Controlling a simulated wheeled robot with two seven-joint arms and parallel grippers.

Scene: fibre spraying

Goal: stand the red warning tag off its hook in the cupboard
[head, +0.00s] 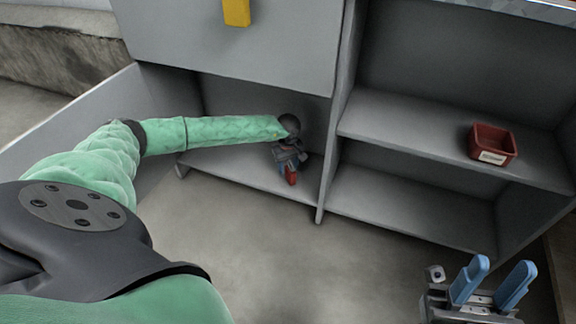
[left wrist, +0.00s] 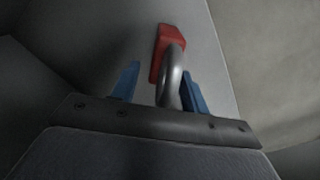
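The red warning tag (head: 291,175) is low in the cupboard's (head: 228,48) lower left compartment, at the bottom board near its front edge. In the left wrist view the tag (left wrist: 166,45) is a red block with a thick grey metal loop (left wrist: 172,78) on it. My left gripper (head: 289,160) is inside that compartment, just above the tag. Its blue fingers (left wrist: 160,82) are apart, with the loop between them, nearer the right finger. Whether a finger touches the loop I cannot tell. My right gripper (head: 502,268) is open and empty at the lower right, outside the cupboard.
A red bin (head: 492,144) with a white label sits on the right-hand shelf (head: 400,122). An upright divider (head: 332,150) stands close right of my left gripper. A yellow piece (head: 236,12) is on the upper panel. The lower right compartment is empty.

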